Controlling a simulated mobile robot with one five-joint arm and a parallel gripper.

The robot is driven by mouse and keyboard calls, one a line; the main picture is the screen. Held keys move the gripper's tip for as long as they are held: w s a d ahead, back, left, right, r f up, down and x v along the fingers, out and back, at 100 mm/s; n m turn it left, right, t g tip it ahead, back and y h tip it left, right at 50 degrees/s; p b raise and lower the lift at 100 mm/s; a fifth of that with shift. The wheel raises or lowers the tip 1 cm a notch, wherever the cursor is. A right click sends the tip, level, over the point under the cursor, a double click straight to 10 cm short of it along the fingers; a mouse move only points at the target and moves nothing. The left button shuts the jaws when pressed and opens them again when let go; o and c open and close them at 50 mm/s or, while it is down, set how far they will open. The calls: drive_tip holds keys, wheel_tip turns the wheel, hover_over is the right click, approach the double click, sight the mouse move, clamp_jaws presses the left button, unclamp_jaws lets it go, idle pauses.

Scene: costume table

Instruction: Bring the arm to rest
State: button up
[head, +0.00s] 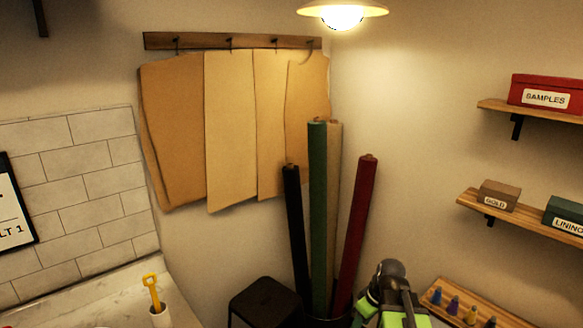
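My arm, with dark grey and light green parts, rises from the bottom edge, right of centre. My gripper (389,272) appears to be the dark rounded end of it. The fingertips cannot be made out, so whether it is open or shut does not show. Nothing held can be seen there. The arm's lower part is cut off by the frame.
Fabric rolls (318,215) stand in the corner behind my arm, beside a black stool (265,300). A wooden rack (500,319) with several small coloured pieces is to the right.

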drive_tip(key=s+a+f+m+g+h, duration=0.1)
drive_tip(key=s+a+m, duration=0.4)
drive_tip(key=a, duration=0.5)
drive_tip(key=shift+s+f+m+g+h+b, duration=0.2)
drive_tip(key=shift+f+m+g+h+b, duration=0.3)
drive_tip(key=shift+m, duration=0.3)
